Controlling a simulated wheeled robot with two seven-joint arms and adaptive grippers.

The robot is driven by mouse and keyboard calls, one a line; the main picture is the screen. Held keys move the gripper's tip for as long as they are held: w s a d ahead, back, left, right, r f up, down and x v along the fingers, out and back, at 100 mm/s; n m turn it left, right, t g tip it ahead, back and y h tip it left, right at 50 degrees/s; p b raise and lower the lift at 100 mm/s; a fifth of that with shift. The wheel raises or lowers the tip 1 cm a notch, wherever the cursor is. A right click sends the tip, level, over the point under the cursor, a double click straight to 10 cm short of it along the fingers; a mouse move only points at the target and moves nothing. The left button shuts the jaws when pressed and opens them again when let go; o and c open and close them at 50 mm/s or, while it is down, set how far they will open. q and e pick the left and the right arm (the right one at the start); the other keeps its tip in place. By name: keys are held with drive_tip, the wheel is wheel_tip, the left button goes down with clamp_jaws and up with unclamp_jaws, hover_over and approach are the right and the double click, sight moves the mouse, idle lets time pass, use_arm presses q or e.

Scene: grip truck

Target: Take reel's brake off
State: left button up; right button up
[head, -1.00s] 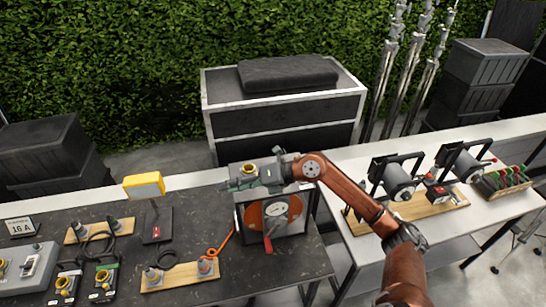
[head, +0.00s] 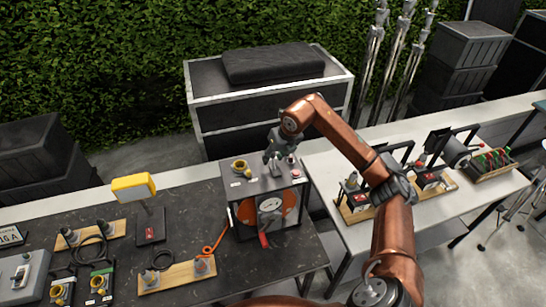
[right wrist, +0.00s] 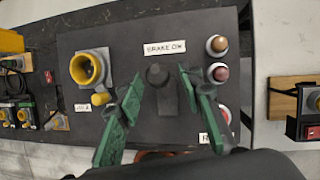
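The reel (head: 288,203) is a dark frame box with an orange drum and a round dial on its front, standing on the dark table. Its top panel (right wrist: 120,45) shows in the right wrist view, with a black knob (right wrist: 156,74) under a label (right wrist: 165,47) that seems to read "BRAKE ON". My right gripper (right wrist: 160,88) is over the panel, its green fingers apart on either side of the knob; I cannot tell whether they touch it. In the head view this gripper (head: 276,158) points down at the reel's top. My left gripper is not in view.
On the panel are a yellow socket (right wrist: 88,68) left of the knob and round buttons (right wrist: 218,73) on the right. A yellow lamp (head: 134,187) stands left of the reel. The white table (head: 400,232) at right holds more reel gear.

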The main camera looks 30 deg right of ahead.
drive_tip(key=shift+w+f, duration=0.2)
drive_tip(key=shift+f, duration=0.45)
drive_tip(key=shift+c, duration=0.6)
clamp_jaws()
